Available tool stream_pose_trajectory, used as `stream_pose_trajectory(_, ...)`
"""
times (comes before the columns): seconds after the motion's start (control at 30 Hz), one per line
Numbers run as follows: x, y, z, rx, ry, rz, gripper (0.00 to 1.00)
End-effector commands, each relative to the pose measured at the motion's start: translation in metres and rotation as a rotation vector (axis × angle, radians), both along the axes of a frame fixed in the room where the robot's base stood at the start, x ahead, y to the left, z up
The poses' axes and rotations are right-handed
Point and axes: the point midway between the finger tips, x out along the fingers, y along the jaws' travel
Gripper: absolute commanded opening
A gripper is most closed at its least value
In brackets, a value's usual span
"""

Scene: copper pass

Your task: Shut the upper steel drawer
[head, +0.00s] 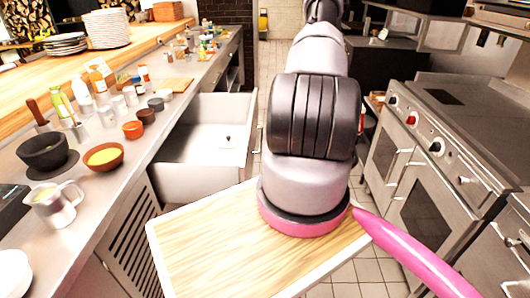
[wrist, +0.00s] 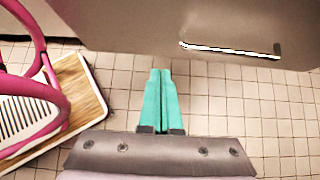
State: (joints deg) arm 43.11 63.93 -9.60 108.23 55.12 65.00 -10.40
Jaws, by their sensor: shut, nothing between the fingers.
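The upper steel drawer (head: 195,180) stands pulled out from under the left counter in the head view. It looks empty apart from a small dark spot inside. In the wrist view, a steel panel, which looks like the drawer front (wrist: 130,22), spans the top, with a bar handle (wrist: 230,50) at its right. My gripper (wrist: 159,72) shows in the wrist view with its teal fingers together and empty. The fingertips point toward the panel's lower edge, left of the handle, over the floor. I cannot tell how near they are to the panel. In the head view my arm hides the gripper.
The left counter (head: 95,190) carries bowls, a jug, bottles and small pots above the drawer. A steel range (head: 440,150) with ovens stands on the right. The tiled floor (wrist: 240,110) of the aisle between them is clear around my gripper.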

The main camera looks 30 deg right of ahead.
Motion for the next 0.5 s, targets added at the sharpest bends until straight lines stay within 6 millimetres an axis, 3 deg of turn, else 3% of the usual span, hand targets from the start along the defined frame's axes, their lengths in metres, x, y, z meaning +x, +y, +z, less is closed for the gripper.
stream_pose_trajectory(0.5, 0.037, 0.058, -0.069, 0.002, 0.002, 0.004, 0.00)
